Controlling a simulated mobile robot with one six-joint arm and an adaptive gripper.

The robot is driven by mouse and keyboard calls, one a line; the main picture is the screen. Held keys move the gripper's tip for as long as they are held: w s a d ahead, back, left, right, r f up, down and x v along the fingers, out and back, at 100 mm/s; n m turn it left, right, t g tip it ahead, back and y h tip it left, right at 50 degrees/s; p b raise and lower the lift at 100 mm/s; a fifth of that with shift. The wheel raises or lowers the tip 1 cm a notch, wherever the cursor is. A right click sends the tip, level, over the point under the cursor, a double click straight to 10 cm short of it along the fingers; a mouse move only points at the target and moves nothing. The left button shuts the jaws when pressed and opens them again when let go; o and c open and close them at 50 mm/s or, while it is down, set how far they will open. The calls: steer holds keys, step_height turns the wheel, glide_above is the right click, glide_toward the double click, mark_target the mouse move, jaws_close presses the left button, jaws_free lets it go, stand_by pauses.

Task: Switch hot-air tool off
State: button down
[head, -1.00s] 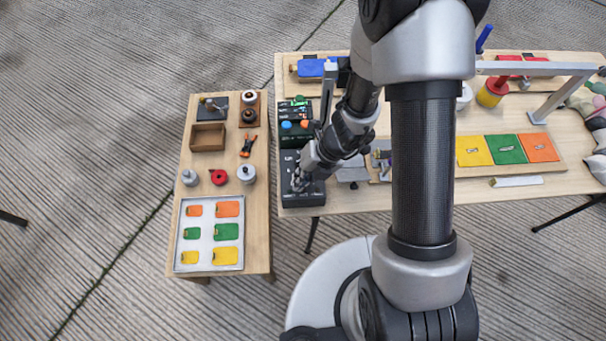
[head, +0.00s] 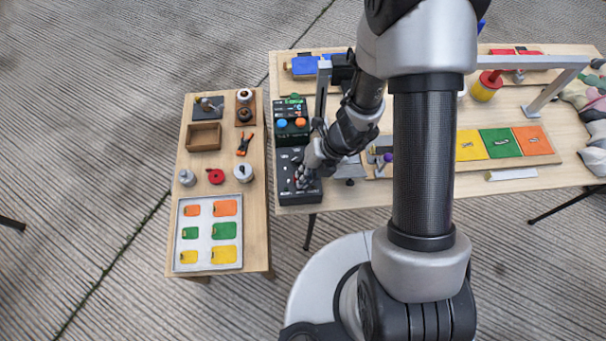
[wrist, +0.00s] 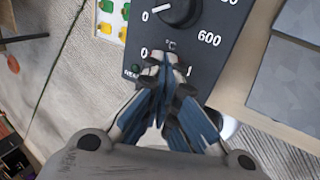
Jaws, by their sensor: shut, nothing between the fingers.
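The dark control box (head: 284,189), which I take to be the hot-air tool's unit, sits at the table's front left corner. In the wrist view its panel (wrist: 205,62) shows a black knob (wrist: 180,10) with a white pointer, a "600" scale, "°C" and a small green lamp (wrist: 135,68). A lower "0" marking shows beside my fingertips. My gripper (head: 303,180) is shut and empty, fingers pointing down at the panel's lower part. In the wrist view the gripper (wrist: 165,85) hides what lies there. I cannot tell whether it touches a switch.
A box with blue and orange knobs (head: 291,123) stands right behind. A grey upright post (head: 322,92) is close to my arm. A side table (head: 175,250) on the left holds a white tray (head: 207,269) of coloured cards. Coloured mats (head: 503,146) lie to the right.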

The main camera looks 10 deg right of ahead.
steer(key=d+p+v, duration=0.1)
steer(key=p+v, duration=0.8)
steer(key=v, duration=0.4)
steer(key=shift+d, duration=0.25)
